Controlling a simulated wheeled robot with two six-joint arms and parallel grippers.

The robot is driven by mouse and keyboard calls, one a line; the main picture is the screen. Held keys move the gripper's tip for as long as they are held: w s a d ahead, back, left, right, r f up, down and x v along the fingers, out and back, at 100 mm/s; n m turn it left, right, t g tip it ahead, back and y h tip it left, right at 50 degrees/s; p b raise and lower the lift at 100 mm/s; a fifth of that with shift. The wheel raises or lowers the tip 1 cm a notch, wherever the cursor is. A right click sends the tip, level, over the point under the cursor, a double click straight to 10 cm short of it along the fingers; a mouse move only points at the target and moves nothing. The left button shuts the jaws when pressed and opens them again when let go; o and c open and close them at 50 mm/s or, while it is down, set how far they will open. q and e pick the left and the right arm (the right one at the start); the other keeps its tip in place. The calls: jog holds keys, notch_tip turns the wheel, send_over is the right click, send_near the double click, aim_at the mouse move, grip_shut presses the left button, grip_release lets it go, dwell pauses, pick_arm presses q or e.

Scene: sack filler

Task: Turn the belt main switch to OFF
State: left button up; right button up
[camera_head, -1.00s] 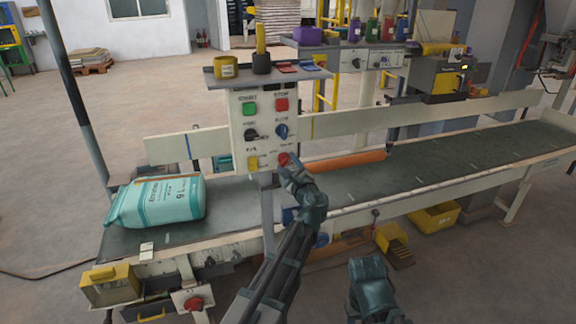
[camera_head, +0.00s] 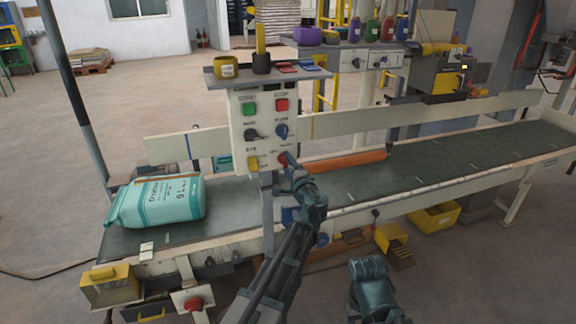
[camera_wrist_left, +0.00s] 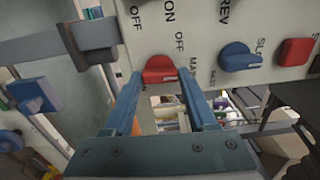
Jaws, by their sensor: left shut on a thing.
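The belt main switch is a red knob at the lower right of the pale control panel (camera_head: 265,135); it also shows close up in the left wrist view (camera_wrist_left: 162,69). An OFF label is printed beside it there, with a partly hidden MAIN label. My left gripper (camera_head: 287,165) is at the knob, its two blue fingers (camera_wrist_left: 162,78) on either side of it, shut on it. The gripper covers part of the knob in the head view. My right gripper (camera_head: 368,272) hangs low at bottom centre, away from the panel; its jaws cannot be made out.
Green (camera_head: 249,109) and red (camera_head: 281,105) buttons sit above. A teal sack (camera_head: 160,202) lies on the belt (camera_head: 350,190) at left.

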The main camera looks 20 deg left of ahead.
pick_arm(q)
jog(key=shift+n, duration=0.3)
dwell(0.4)
jog(key=o, duration=1.4)
jog(key=shift+c, duration=0.2)
jog(key=v, duration=1.4)
